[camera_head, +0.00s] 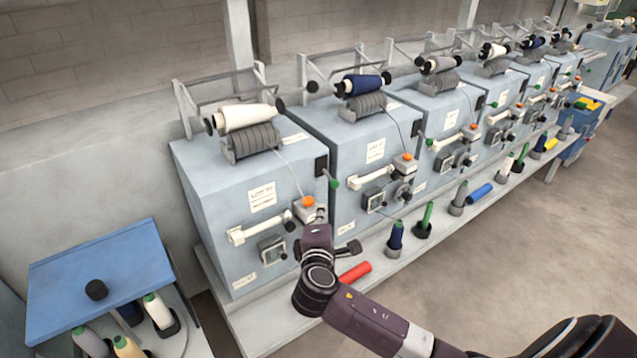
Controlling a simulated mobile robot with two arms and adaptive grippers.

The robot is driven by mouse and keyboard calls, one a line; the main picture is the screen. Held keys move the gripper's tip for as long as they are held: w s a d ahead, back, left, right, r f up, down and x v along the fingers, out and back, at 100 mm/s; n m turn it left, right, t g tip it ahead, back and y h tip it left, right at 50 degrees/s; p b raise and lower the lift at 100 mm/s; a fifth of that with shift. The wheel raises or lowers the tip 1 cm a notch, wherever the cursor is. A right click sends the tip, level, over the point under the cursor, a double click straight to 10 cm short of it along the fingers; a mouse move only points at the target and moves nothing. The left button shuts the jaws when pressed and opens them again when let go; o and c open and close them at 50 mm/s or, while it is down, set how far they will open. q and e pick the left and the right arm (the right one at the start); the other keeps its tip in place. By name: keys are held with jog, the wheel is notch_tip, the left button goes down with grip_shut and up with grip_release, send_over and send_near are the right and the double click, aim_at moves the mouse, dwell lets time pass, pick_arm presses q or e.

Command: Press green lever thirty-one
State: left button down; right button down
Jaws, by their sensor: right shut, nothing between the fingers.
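Green-tipped levers stick out from the right sides of the machine fronts. The nearest green lever (334,183) hangs from a black block on the nearest machine (205,175). Another green lever (429,142) is on the second machine (345,145). The small number plates are too blurred to tell which lever is thirty-one. My right gripper (320,212) is shut and empty. It appears just below the nearest green lever and beside the orange button (308,201); I cannot tell whether it touches anything. It hides part of the nearest machine's lower right front. My left gripper is out of view.
More winding machines recede to the right. Bobbins stand on the ledge below, including a blue one (395,238) and a green one (425,220); a red one (355,272) lies there. A blue table (100,265) stands at left. Floor at right is clear.

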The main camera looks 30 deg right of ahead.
aim_at(335, 184)
jog(key=shift+d+r, duration=0.1)
jog(key=shift+r, duration=0.8)
jog(key=p+x, duration=0.1)
jog(key=x, duration=0.9)
jog(key=shift+r, duration=0.1)
